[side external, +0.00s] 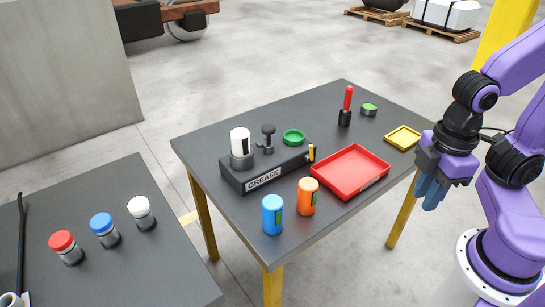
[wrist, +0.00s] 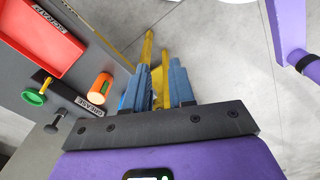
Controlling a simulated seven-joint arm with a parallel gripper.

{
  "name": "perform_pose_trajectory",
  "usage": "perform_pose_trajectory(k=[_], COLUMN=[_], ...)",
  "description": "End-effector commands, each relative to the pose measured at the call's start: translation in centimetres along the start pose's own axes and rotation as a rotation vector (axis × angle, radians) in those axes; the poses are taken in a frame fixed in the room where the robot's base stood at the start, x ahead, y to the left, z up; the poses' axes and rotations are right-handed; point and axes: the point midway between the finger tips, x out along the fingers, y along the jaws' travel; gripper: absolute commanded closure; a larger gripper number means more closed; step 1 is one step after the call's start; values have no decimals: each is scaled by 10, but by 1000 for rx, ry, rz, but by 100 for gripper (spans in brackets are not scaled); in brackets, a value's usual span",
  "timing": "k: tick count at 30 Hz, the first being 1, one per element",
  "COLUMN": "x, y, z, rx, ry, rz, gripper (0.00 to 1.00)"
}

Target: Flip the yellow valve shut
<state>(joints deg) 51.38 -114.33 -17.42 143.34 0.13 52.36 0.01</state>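The yellow valve (side external: 311,152) is a small yellow lever at the right end of the black grease block (side external: 264,176). It looks roughly upright in the side view, but it is too small to tell its exact angle. My gripper (side external: 432,191) hangs beside the table's right edge, well to the right of the valve. In the wrist view its blue fingers (wrist: 163,88) are apart, with yellow showing between them and no object clearly held.
A red tray (side external: 350,173) lies between the valve and my gripper. Orange (side external: 308,197) and blue (side external: 272,215) cans stand in front of the block. A red-handled tool (side external: 346,106), green tin (side external: 369,110) and yellow tray (side external: 403,138) are behind. A second table (side external: 110,270) is at left.

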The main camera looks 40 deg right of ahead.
Motion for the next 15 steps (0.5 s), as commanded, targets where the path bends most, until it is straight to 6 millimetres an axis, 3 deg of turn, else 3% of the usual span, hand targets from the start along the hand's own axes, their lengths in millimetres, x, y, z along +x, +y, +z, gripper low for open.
perform_pose_trajectory(k=[1,2,8,15], x=[0,0,-2,-1], y=[1,1,16,57], z=[-1,-2,-21,-56], rx=[5,11,108,302], ry=[-1,-3,-27,-52], rz=[-2,-4,-44,-141], gripper=[93,100,100,100])
